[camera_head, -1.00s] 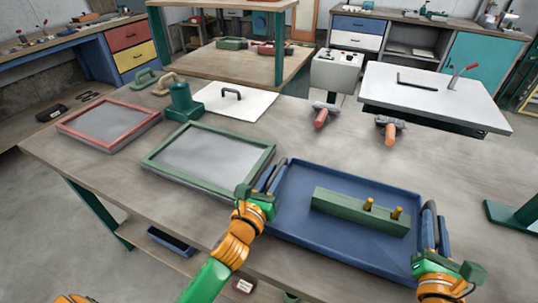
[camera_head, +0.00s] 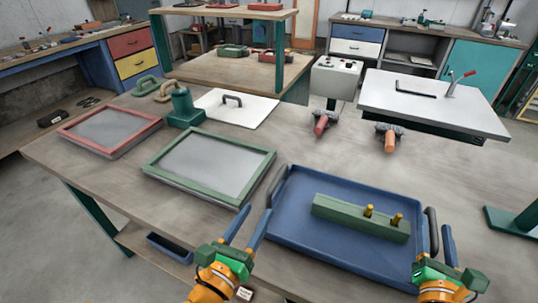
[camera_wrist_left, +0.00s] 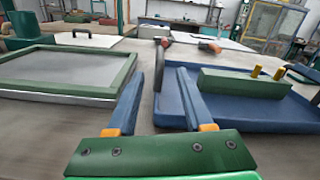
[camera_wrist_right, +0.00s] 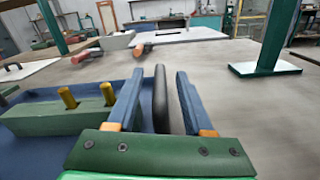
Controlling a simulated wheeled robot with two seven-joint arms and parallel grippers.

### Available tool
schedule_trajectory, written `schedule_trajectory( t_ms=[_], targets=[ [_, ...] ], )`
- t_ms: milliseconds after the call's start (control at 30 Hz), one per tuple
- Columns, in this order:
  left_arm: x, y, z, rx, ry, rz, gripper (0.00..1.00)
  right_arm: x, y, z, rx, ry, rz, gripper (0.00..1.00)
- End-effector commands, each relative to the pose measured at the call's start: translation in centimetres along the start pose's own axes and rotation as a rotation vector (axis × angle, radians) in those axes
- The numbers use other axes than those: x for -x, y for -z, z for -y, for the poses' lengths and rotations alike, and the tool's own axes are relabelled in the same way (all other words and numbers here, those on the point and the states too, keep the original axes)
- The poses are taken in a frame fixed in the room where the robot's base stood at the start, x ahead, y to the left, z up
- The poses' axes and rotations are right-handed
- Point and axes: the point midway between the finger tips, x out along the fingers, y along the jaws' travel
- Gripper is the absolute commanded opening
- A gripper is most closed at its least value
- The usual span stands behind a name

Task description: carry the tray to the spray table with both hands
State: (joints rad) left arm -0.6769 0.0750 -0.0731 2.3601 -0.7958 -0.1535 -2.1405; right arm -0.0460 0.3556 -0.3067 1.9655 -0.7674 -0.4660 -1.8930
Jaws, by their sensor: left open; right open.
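The blue tray (camera_head: 285,223) lies flat on the wooden table, with a dark handle at each end. It carries a green block (camera_head: 345,213) with two yellow-topped pegs (camera_head: 396,219). My left gripper (camera_head: 256,212) is open and empty, in front of and to the left of the left handle (camera_head: 277,187). In the left wrist view that handle (camera_wrist_left: 160,68) shows beyond the parted fingertips. My right gripper (camera_head: 434,232) is open at the right handle (camera_head: 432,217). In the right wrist view the handle (camera_wrist_right: 161,100) stands between the spread fingers; contact is unclear.
A green frame (camera_head: 152,168) lies left of the tray and a red frame (camera_head: 70,137) farther left. A white board (camera_head: 255,108) and two orange-handled tools (camera_head: 389,140) lie behind. A white-topped table (camera_head: 425,98) stands beyond. A green post base (camera_head: 510,226) is at right.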

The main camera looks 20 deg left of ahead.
Motion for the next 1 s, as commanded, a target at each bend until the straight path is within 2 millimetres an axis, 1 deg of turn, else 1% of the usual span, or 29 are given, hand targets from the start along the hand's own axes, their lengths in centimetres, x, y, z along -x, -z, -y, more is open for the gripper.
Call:
schedule_trajectory(
  t_ms=[67, 167, 400, 500, 600, 733, 1000],
  targets=[
    [0.5, 0.0, 0.0, -0.001, 0.000, -0.001, 0.52, 0.2, 0.0, 0.0, 0.000, 0.000, 0.000, 0.51],
    [0.6, 0.0, 0.0, -0.002, 0.000, 0.000, 0.52, 1.6, 0.1, 0.0, 0.000, 0.000, -0.003, 0.51],
    [0.5, 0.0, 0.0, -0.001, 0.001, 0.000, 0.52, 8.1, 0.1, 0.0, -0.003, 0.002, -0.005, 0.51],
    [0.5, 0.0, 0.0, -0.001, 0.001, 0.000, 0.52, 10.1, 0.1, 0.0, -0.001, 0.002, -0.003, 0.51],
    [0.5, 0.0, 0.0, -0.001, 0.001, 0.000, 0.52, 11.4, 0.0, 0.0, -0.005, 0.003, 0.001, 0.51],
    [0.5, 0.0, 0.0, -0.001, 0.001, 0.000, 0.52, 12.1, -0.1, 0.0, -0.001, 0.001, 0.001, 0.51],
    [0.5, 0.0, 0.0, -0.001, 0.001, 0.000, 0.52, 12.2, -0.1, 0.0, 0.000, -0.001, 0.002, 0.51]
  ],
)
